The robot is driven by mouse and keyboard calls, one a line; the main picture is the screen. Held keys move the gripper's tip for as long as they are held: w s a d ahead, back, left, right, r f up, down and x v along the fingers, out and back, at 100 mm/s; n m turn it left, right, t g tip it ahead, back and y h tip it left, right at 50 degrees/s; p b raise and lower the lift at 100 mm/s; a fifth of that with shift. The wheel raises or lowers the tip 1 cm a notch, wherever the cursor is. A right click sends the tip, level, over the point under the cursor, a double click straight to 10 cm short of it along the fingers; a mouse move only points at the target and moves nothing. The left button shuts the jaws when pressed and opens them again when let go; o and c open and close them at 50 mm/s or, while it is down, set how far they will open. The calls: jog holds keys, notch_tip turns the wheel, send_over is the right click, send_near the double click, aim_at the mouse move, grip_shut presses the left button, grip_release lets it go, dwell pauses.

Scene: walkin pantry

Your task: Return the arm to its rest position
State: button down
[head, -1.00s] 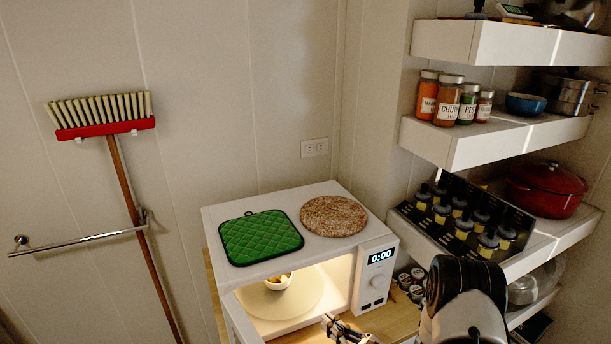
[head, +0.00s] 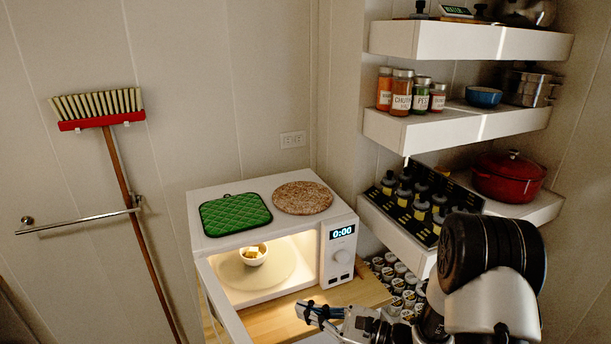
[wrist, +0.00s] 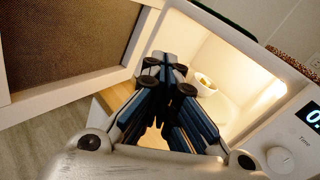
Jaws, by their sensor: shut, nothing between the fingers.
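My gripper (head: 312,314) is at the bottom of the head view, in front of the open microwave (head: 327,251). Its fingers are shut and hold nothing. In the wrist view my gripper (wrist: 165,72) points toward the lit microwave cavity, and the fingers cover part of it. My arm reaches in from the lower right of the head view, bent at a black joint. A white bowl (head: 262,259) with yellowish food stands inside the microwave, apart from the fingers. It also shows in the wrist view (wrist: 203,90).
The microwave door (wrist: 70,50) stands open beside my gripper. A green pot holder (head: 236,213) and a round cork mat (head: 303,198) lie on top. Shelves with jars (head: 401,93), bottles and a red pot (head: 508,178) rise close to my arm. A broom (head: 122,180) hangs left.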

jog(key=s+a+r+n+g+h, duration=0.1)
jog(key=s+r+n+g+h, duration=0.25)
jog(key=s+r+n, duration=0.35)
jog(key=s+a+r+n+g+h, duration=0.1)
jog(key=s+r+n+g+h, duration=0.15)
jog(key=s+n+g, duration=0.55)
jog(key=s+d+r+n+t+h, duration=0.3)
jog(key=s+d+r+t+h, duration=0.15)
jog(key=d, duration=0.25)
jog(key=s+d+r+n+t+h, duration=0.25)
jog(key=s+d+t+h, duration=0.2)
jog(key=d, duration=0.35)
jog(key=f, duration=0.1)
jog(key=s+f+b, duration=0.1)
jog(key=f+h, duration=0.1)
jog(key=shift+s+d+f+b, duration=0.15)
jog(key=shift+s+f+b, duration=0.05)
jog(key=shift+s+b, duration=0.2)
